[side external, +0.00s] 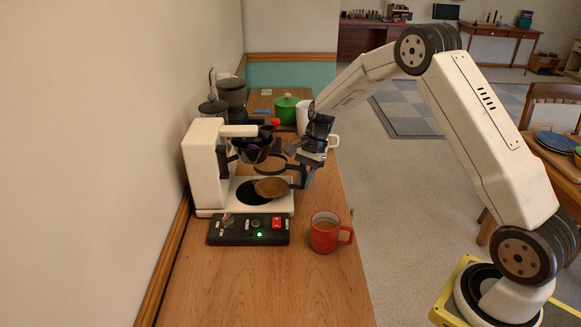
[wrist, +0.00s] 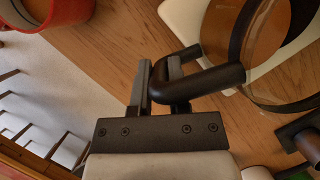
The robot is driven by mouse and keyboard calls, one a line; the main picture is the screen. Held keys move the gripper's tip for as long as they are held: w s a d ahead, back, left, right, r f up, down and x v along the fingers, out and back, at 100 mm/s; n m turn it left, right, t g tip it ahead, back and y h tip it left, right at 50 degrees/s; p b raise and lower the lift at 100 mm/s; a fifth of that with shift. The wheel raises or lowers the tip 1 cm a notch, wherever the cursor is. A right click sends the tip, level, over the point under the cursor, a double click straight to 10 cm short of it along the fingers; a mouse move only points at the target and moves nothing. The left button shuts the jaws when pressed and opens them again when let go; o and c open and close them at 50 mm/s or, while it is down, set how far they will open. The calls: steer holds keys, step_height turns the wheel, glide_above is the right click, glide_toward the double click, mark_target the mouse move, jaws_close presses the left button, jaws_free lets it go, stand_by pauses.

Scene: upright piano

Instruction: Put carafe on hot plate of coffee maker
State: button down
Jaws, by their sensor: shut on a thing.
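The carafe is clear glass with a dark band, a black handle and brown coffee low inside; in the side view the coffee-filled part (side external: 271,188) sits at the right part of the coffee maker's base. My gripper (side external: 301,174) is to its right, shut on the black handle. In the wrist view the jaws (wrist: 160,82) close around the handle, and the carafe glass (wrist: 264,50) is at upper right. The white coffee maker (side external: 205,165) has a black round hot plate (side external: 247,193), partly hidden by the carafe. I cannot tell whether the carafe touches the base.
The dark filter holder (side external: 254,150) hangs just above and left of the carafe. A black control box (side external: 248,238) with a green light lies in front. A red mug (side external: 325,237) stands at front right. A green pot (side external: 285,112) stands behind. The near counter is clear.

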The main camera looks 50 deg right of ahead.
steer(key=shift+a, duration=0.1)
steer(key=w+a, duration=0.3)
steer(key=shift+w+f, duration=0.1)
steer(key=shift+f, duration=0.2)
steer(key=shift+f, duration=0.1)
steer(key=c, duration=0.6)
jaws_free()
steer(key=v, duration=1.2)
stand_by(0.3)
